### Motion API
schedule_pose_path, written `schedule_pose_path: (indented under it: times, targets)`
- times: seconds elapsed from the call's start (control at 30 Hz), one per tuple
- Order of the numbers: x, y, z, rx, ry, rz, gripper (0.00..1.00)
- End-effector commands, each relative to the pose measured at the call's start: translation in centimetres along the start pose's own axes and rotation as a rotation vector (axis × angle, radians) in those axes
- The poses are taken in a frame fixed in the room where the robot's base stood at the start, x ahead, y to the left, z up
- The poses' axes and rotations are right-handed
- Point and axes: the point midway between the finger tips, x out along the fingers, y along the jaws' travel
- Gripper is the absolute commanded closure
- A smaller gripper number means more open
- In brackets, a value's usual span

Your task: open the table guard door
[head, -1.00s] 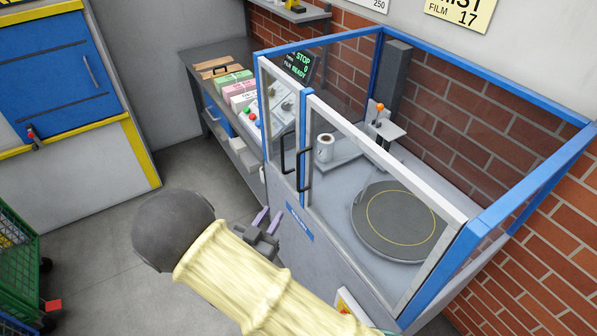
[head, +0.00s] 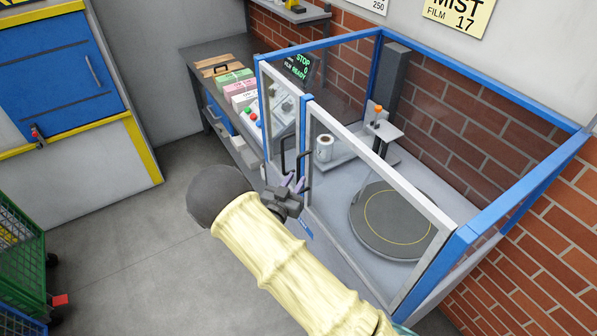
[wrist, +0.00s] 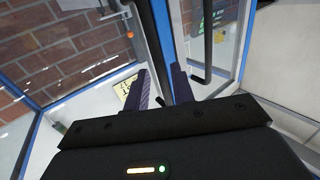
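The table guard is a blue-framed clear enclosure with two white-edged door panels on its front. The right door (head: 385,205) and the left door (head: 283,95) both look shut. Each has a black upright handle by the blue middle post: the right handle (head: 307,160) and the left handle (head: 284,155). My gripper (head: 293,183) is at the lower end of these handles, its purple fingers apart. In the wrist view the fingers (wrist: 158,88) point at the post, and one black handle (wrist: 207,40) stands to their right. Whether a handle lies between the fingertips is unclear.
Behind the guard are a grey turntable (head: 398,222) and a white film roll (head: 324,148). A green cart (head: 22,262) stands at left. The floor between is clear.

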Motion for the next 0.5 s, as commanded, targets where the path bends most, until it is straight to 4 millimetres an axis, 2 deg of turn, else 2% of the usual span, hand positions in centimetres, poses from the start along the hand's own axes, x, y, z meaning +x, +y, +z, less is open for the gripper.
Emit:
schedule_pose_path:
  times: [0.1,0.2,0.5]
  targets:
    - [1.8,0.0,-0.2,0.0,0.001,0.001,0.75]
    - [2.7,0.1,-0.1,0.0,0.001,0.001,0.75]
    - [3.0,0.0,0.0,0.0,0.0,-0.001,0.75]
